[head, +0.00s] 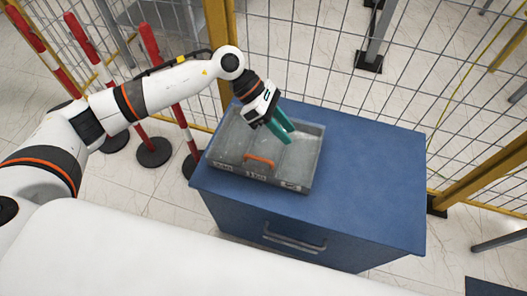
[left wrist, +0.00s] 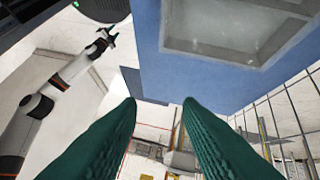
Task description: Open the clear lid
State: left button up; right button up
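A grey box (head: 308,165) with labels along its front edge sits on a blue cabinet. A clear lid (head: 295,155) seems to lie flat over it, hard to make out. An orange handle (head: 259,160) shows near the front edge. In the left wrist view the lid (left wrist: 235,25) is a pale panel within a grey frame.
The blue cabinet top (head: 370,170) is clear to the right of the box. A wire fence (head: 320,60) with yellow posts stands close behind the cabinet. Red-and-white posts (head: 170,85) stand on the floor behind my left arm.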

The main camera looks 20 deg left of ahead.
aim_at(266, 160)
pick_arm(q)
jog(key=w+a+f+m+y, duration=0.1)
jog(key=w+a+f+y, duration=0.1)
jog(key=a+y, duration=0.5)
jog(key=s+f, duration=0.1)
jog(key=f, duration=0.2)
jog(key=d+f+h, duration=0.1)
jog(key=f, duration=0.2)
jog(key=s+d+f+h+p, duration=0.1)
jog(key=f, duration=0.3)
jog(key=shift+s+d, duration=0.25)
jog(key=shift+s, duration=0.1)
jog(key=shift+c, duration=0.2)
grip_shut()
